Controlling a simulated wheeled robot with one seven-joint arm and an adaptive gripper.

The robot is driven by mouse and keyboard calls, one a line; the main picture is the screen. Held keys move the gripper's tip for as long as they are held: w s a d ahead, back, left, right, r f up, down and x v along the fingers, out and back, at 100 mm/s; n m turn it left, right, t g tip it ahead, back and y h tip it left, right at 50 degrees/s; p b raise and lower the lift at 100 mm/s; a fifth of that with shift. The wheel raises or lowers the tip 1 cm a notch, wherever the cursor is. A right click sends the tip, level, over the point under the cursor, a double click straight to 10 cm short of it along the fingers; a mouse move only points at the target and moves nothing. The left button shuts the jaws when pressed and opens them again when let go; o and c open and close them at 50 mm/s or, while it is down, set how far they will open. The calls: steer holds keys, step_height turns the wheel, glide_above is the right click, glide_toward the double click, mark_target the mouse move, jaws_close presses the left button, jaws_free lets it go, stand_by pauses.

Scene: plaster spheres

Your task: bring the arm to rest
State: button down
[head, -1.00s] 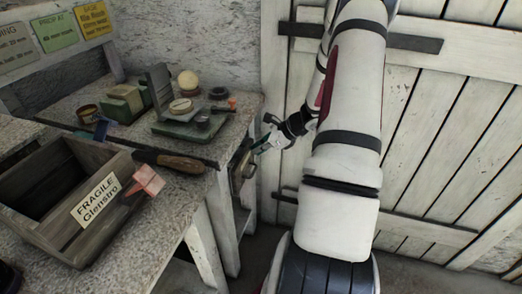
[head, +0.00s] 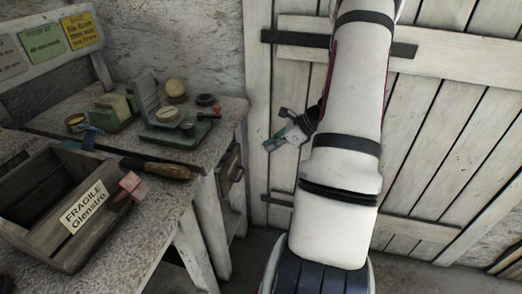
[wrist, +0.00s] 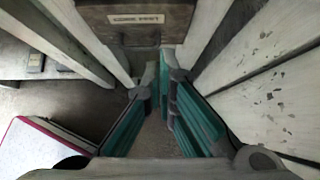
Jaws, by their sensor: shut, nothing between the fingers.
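My gripper (head: 271,145) hangs in front of the white plank door, just right of the bench end and its drawer (head: 228,172). It is shut, with nothing between its green-padded fingers, and touches nothing that I can see. In the wrist view the fingertips (wrist: 163,80) point toward a dark wooden front with a small label plate (wrist: 137,19). My white arm comes down across the middle of the head view and hides part of the door.
The stone-topped bench (head: 150,205) stands at left. It holds a "FRAGILE" crate (head: 107,222), a wooden-handled tool (head: 155,168), a pink block (head: 131,186) and a pale ball (head: 176,87) among small items. The plank door (head: 440,130) closes off the right side.

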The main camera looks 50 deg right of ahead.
steer(key=shift+v, duration=1.1)
steer(key=w+a+r+n+g+y, duration=0.2)
steer(key=w+a+r+n, duration=0.2)
steer(key=a+r+n, duration=0.65)
steer(key=s+a+r+n+g, duration=0.2)
steer(key=a+r+n, duration=0.15)
steer(key=a, duration=0.55)
steer(key=s+a+r+n+g, duration=0.25)
steer(key=a+r, duration=0.25)
steer(key=a, duration=0.5)
steer(key=s+a+r+n+h, duration=0.1)
steer(key=s+a+n+h, duration=0.25)
steer(key=s+n, duration=0.5)
steer(key=s+a+r+n+h, duration=0.2)
steer(key=s+a+n, duration=0.35)
steer(key=s, duration=0.55)
step_height(320, 180, up, 15)
steer(key=d+t+p, duration=0.1)
steer(key=t+p, duration=0.1)
steer(key=p, duration=1.2)
steer(key=shift+w+n, duration=0.15)
steer(key=shift+n, duration=0.3)
